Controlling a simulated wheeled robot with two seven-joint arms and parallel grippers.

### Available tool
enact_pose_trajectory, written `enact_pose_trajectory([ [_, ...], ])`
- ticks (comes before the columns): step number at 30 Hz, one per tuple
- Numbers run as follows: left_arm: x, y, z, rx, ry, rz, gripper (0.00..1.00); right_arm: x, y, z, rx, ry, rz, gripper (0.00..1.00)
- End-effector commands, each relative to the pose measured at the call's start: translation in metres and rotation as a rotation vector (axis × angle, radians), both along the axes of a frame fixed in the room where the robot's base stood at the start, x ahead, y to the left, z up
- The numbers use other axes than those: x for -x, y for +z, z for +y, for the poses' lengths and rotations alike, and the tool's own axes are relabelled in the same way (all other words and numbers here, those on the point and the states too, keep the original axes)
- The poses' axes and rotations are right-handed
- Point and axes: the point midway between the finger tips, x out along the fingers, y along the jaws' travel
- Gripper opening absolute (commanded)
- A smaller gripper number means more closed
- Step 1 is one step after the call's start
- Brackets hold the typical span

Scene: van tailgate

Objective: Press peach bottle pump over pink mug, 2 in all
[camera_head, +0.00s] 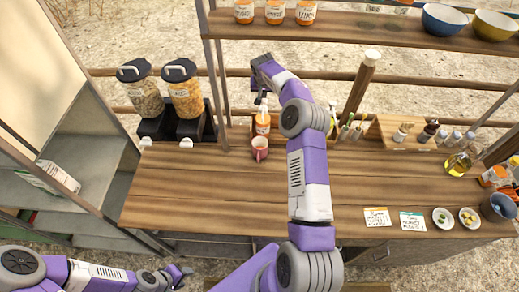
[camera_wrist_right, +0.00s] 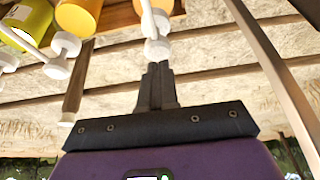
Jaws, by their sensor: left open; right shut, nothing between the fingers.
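The peach pump bottle (camera_head: 262,125) stands on the wooden counter at the back, with a white pump on top. The pink mug (camera_head: 260,149) stands right in front of it, below the spout side. My right gripper (camera_head: 263,92) is shut and empty, just above the pump. In the right wrist view the shut fingertips (camera_wrist_right: 157,68) are close to a white pump head (camera_wrist_right: 157,48); I cannot tell whether they touch. The mug is not visible in that view. My left gripper (camera_head: 182,271) is open and empty at the lower left, away from the counter objects.
Two cereal dispensers (camera_head: 182,90) stand left of the bottle. A shelf (camera_head: 340,27) with jars and bowls runs above the counter's back. Cards (camera_head: 377,217), small bowls and an oil bottle (camera_head: 458,163) are at right. The counter's left front is clear.

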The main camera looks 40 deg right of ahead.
Motion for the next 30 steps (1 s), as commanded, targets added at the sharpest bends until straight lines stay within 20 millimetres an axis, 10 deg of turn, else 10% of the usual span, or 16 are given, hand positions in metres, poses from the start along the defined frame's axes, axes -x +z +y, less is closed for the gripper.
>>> enact_pose_trajectory([
  [18, 0.0, 0.034, 0.0, 0.0, 0.0, 0.0, 0.43, 0.0, 0.058, 0.0, 0.001, 0.0, -0.001, 0.0],
  [30, 0.0, 0.034, 0.0, 0.0, 0.0, 0.0, 0.43, 0.0, 0.059, 0.0, 0.001, 0.0, -0.001, 0.0],
])
